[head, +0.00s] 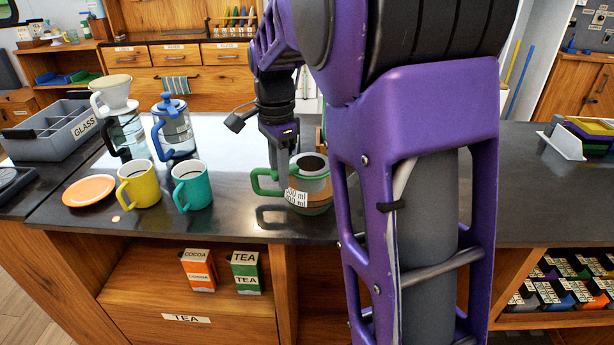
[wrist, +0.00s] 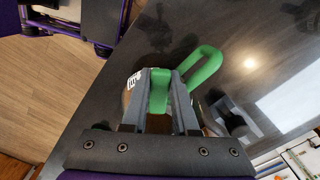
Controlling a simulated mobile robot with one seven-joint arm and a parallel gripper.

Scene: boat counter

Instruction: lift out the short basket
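My gripper (head: 282,178) points down at the handle side of the jug. In the wrist view my two grey fingers (wrist: 161,85) stand on either side of a green part of the handle, which fills the gap. The jug's top looks dark inside; I cannot make out a short basket there. My arm hides the jug's right side.
A yellow mug (head: 139,184), a teal mug (head: 192,185) and an orange saucer (head: 89,191) stand to the left. Behind them are a blue-framed press (head: 174,128), a dripper on a carafe (head: 116,110) and a grey "GLASS" crate (head: 55,130). Counter space lies clear right of my arm.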

